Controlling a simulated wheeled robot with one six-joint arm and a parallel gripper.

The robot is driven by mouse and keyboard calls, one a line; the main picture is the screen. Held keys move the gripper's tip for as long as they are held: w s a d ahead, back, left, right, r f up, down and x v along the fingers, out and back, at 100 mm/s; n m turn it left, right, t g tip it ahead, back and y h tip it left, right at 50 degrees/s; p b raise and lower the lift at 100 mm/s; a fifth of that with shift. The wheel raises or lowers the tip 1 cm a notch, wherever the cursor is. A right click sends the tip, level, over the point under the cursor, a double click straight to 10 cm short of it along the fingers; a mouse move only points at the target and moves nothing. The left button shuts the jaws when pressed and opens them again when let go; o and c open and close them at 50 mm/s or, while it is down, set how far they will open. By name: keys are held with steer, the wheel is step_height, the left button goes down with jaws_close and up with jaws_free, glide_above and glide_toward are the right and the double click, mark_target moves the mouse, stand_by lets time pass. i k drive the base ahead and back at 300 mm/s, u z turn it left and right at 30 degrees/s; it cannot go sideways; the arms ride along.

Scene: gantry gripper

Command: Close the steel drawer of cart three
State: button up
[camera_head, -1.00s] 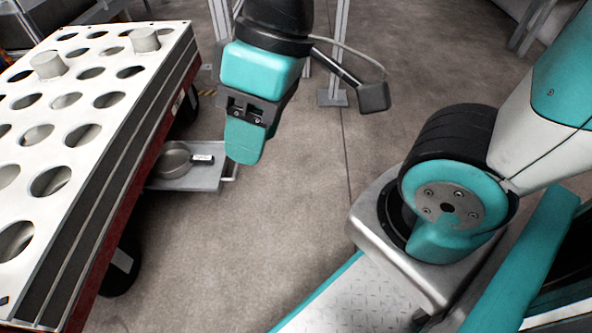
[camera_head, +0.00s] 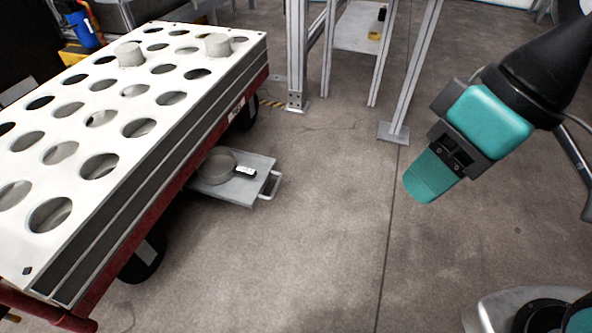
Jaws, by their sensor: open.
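The steel drawer (camera_head: 231,191) juts out to the right from under the cart (camera_head: 150,200), low above the floor. It has a bar handle (camera_head: 271,186) on its right end. A round grey dish (camera_head: 217,166) and a small dark item with a white label (camera_head: 245,171) lie in it. My gripper (camera_head: 428,178) hangs over the floor, well to the right of the drawer and apart from it. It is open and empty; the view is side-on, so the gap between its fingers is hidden.
The cart's white top has rows of round holes and two grey cylinders (camera_head: 130,54). A black wheel (camera_head: 145,255) stands below its red frame. Metal posts (camera_head: 297,60) and a shelf (camera_head: 358,28) stand behind. The floor between drawer and gripper is clear.

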mark_target(247, 191)
steer(key=u, duration=0.1)
steer(key=i, duration=1)
steer(key=u, duration=0.75)
